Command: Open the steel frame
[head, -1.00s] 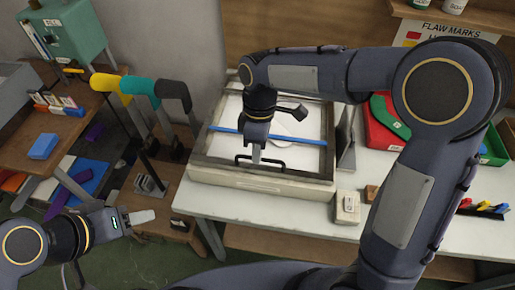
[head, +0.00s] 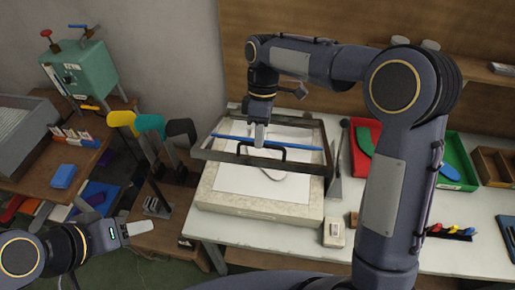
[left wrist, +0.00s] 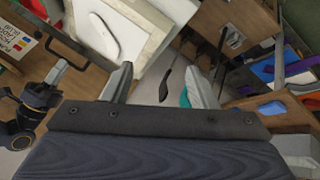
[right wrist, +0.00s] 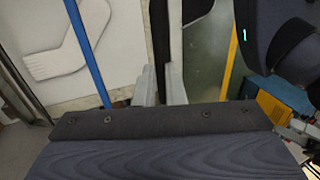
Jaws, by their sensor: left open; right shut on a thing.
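The dark steel frame (head: 222,156) is hinged at the back of a pale stone-like base (head: 265,204). Its front edge is raised clear of the base, tilted up partway. A blue bar (head: 290,144) crosses it. Under the frame, a white sheet with a sock-shaped outline lies on the base; the outline also shows in the left wrist view (left wrist: 104,36). My left gripper (head: 132,228) is open and empty, left of the table and away from the frame.
Red (head: 361,151) and green (head: 461,150) bins stand right of the frame. A small pale block (head: 334,233) sits at the table's front. Coloured boards (head: 150,127) stand on a rack at the left, near my left arm. A teal box (head: 77,70) stands behind.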

